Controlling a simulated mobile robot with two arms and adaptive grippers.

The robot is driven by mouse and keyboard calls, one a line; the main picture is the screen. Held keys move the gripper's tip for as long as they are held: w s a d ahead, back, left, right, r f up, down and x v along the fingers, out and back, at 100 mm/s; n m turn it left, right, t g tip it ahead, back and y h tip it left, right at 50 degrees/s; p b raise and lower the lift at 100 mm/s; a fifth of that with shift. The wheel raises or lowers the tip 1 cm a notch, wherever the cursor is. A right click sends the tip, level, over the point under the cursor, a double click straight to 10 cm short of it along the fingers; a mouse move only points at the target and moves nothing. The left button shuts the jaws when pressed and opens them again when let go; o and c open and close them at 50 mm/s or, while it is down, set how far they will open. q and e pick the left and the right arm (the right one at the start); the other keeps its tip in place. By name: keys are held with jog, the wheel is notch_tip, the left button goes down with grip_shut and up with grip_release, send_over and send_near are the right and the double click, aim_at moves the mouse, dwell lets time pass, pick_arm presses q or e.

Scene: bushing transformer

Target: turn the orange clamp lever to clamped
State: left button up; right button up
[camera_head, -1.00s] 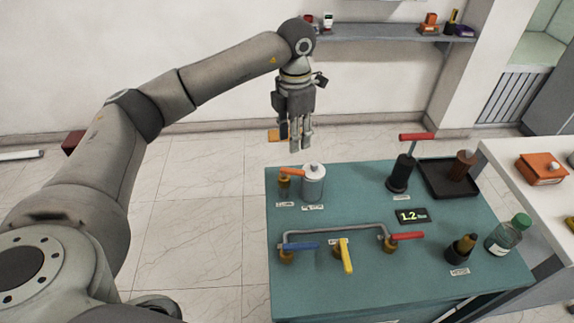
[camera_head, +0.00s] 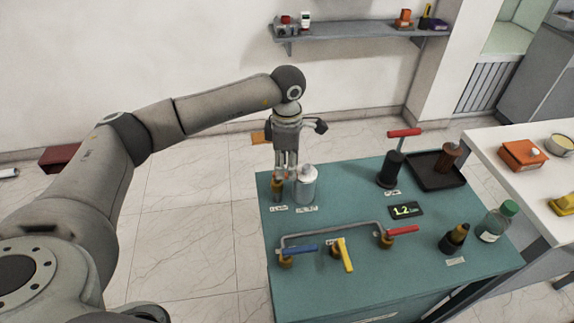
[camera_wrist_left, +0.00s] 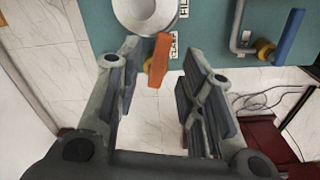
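The orange clamp lever (camera_wrist_left: 160,62) sits on a brass fitting at the table's far left corner, beside a grey-white cylinder. In the left wrist view it points down between the finger lines, nearer the left finger. In the head view the fingers mostly hide it, and the brass fitting (camera_head: 277,188) shows below them. My left gripper (camera_head: 286,174) points down above the fitting. In the left wrist view the gripper (camera_wrist_left: 165,85) is open, with a wide gap and nothing held. Whether a finger touches the lever I cannot tell. My right gripper is not in view.
The cylinder (camera_head: 305,187) stands close to the right of the gripper. On the teal table (camera_head: 350,195) are a pipe with a blue lever (camera_head: 298,249) and a red lever (camera_head: 403,231), a yellow lever (camera_head: 345,256), a display (camera_head: 406,210) and a bottle (camera_head: 495,222).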

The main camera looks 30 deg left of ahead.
pick_arm(q)
jog(key=shift+f, duration=1.15)
jog(key=shift+c, duration=1)
grip_shut()
jog(key=shift+w+a+f+n+b, duration=0.1)
jog(key=shift+w+f+n+b, duration=0.2)
jog(key=shift+n+b, duration=0.7)
jog(key=shift+w+a+r+n+b, duration=0.1)
jog(key=shift+r+n+b, duration=0.25)
jog(key=shift+n+b, duration=0.25)
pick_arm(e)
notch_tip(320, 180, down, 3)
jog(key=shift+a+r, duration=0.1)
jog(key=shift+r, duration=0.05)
pick_arm(q)
jog(key=shift+o, duration=1)
grip_release()
